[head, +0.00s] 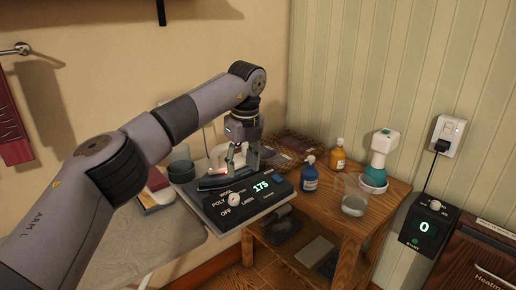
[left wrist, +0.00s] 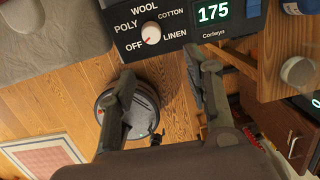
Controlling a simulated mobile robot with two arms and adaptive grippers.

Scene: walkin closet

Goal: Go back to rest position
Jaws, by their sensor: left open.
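My left gripper (head: 237,160) is open, with its fingers pointing down above the back of the dark control panel (head: 262,207). The panel has a white dial and shows 175. In the left wrist view the two fingers of my left gripper (left wrist: 160,78) stand apart with nothing between them, and the panel (left wrist: 180,22) lies beyond their tips. My left arm reaches in from the left, bent at the elbow. My right gripper is not in view.
On the wooden table (head: 310,220) stand a blue bottle (head: 309,175), an orange bottle (head: 338,156), a clear cup (head: 354,197) and a white-and-teal bottle (head: 380,160). A grey ironing board (head: 165,235) is at the left. A black box (head: 424,226) showing 0 is at the right.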

